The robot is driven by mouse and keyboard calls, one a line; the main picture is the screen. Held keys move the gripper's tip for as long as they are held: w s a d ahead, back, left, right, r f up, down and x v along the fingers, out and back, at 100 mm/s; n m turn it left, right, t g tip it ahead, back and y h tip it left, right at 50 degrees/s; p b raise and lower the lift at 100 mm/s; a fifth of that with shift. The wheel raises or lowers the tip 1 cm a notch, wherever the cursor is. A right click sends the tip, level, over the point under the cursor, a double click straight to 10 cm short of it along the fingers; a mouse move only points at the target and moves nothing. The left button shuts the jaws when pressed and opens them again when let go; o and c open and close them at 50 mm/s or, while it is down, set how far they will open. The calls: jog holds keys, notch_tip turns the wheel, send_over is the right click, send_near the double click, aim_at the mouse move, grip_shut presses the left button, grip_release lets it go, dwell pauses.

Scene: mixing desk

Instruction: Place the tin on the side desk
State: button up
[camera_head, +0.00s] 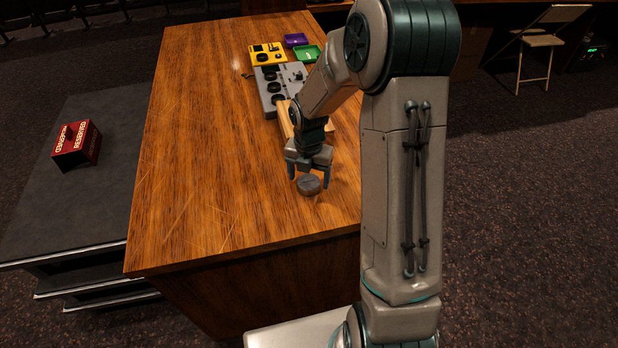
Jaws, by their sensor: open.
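A small round grey tin (308,185) sits on the wooden desk (200,160), near its front right corner. My gripper (309,184) points down at the tin with its fingers apart, one on either side of it. I cannot tell whether the fingers touch the tin. A lower dark-topped desk (70,205) stands to the left of the wooden desk and has shelf-like edges at its front.
A red box marked RESERVED (77,144) stands on the dark desk. The wooden desk's left half is clear.

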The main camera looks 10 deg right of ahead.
aim_at(309, 180)
notch_tip(309, 180, up, 11)
jog(key=s+r+m+t, duration=0.1)
jog(key=s+r+m, duration=0.3)
jog(key=s+m, duration=0.6)
jog(key=s+r+m+t, duration=0.2)
jog(key=s+m, duration=0.9)
jog(key=m, duration=0.8)
jog(key=shift+v, duration=0.85)
